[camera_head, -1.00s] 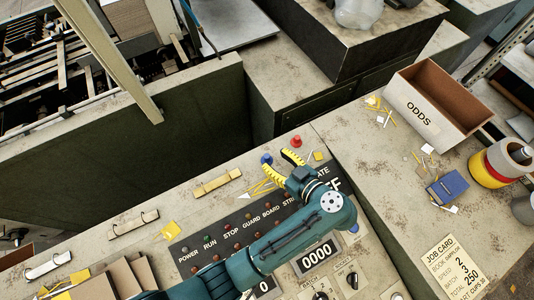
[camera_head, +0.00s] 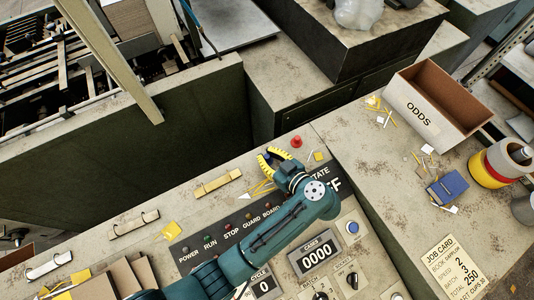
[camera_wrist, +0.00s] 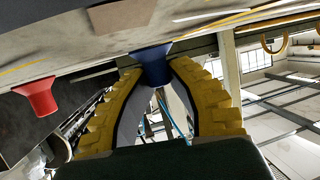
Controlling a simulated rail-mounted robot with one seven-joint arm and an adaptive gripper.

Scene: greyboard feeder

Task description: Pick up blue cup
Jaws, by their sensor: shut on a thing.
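The small blue cup (camera_wrist: 154,66) is between the yellow fingers of my gripper (camera_wrist: 155,85) in the wrist view, and the fingers are shut on it. In the head view my gripper (camera_head: 269,160) is at the far edge of the control panel counter, with the blue cup (camera_head: 266,157) mostly hidden between its fingers. A similar red cup (camera_head: 296,141) stands a little to the right on the same counter; in the wrist view it shows at the left (camera_wrist: 37,97). I cannot tell whether the blue cup still touches the counter.
A control panel (camera_head: 240,225) with lamps and knobs lies under my arm. A cardboard box marked ODDS (camera_head: 415,107), a blue box (camera_head: 447,188) and stacked tape rolls (camera_head: 497,165) are on the right counter. A drop lies beyond the counter's far edge.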

